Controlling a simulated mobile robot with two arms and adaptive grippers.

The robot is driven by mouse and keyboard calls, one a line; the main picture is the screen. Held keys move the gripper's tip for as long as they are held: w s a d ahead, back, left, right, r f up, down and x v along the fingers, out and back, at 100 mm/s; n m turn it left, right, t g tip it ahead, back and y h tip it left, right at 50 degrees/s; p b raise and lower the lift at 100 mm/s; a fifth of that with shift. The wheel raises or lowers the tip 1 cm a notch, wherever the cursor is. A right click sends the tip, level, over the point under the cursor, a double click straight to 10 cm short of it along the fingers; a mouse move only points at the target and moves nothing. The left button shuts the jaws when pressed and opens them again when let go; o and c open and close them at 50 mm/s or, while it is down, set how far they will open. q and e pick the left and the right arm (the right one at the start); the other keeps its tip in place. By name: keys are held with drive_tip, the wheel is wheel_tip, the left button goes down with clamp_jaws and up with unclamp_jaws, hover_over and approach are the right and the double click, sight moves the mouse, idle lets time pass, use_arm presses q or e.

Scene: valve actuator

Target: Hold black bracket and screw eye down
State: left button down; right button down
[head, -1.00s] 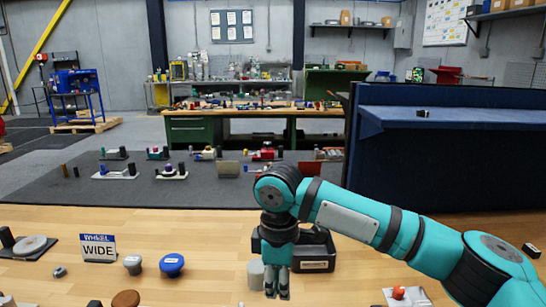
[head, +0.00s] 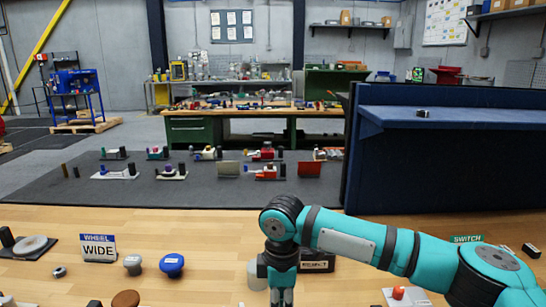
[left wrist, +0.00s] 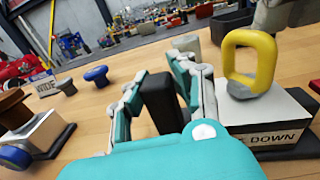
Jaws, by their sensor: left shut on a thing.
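In the left wrist view my left gripper (left wrist: 165,95) is shut on the upright black bracket (left wrist: 162,105), which stands between its fingers. The yellow screw eye (left wrist: 270,60) is to the right of it, a ring standing on a white block (left wrist: 265,112) with a "DOWN" label and a dark base. In the head view my right gripper (head: 282,297) points down at the bottom edge, its tips cut off; I cannot tell whether it is open. The bracket and screw eye are not visible in the head view.
A grey cylinder (head: 257,275) is beside the right gripper, with a black bin (head: 318,262) behind. A blue knob (head: 171,265), a grey knob (head: 133,264) and a "WHEEL WIDE" sign (head: 98,247) stand left. A red-topped switch (head: 398,292) is right. Bare wood lies between.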

drive_tip(key=shift+s+a, duration=0.25)
drive_tip(key=shift+a, duration=0.25)
idle(0.8)
drive_tip(key=shift+s, duration=0.15)
drive_tip(key=shift+s, duration=1)
drive_tip(key=shift+s+a, duration=0.1)
drive_tip(key=shift+a, duration=0.05)
idle(0.3)
drive_tip(key=shift+s+d, duration=0.1)
drive_tip(key=shift+d, duration=0.15)
wheel_tip(320, 180, up, 6)
drive_tip(key=shift+d, duration=0.3)
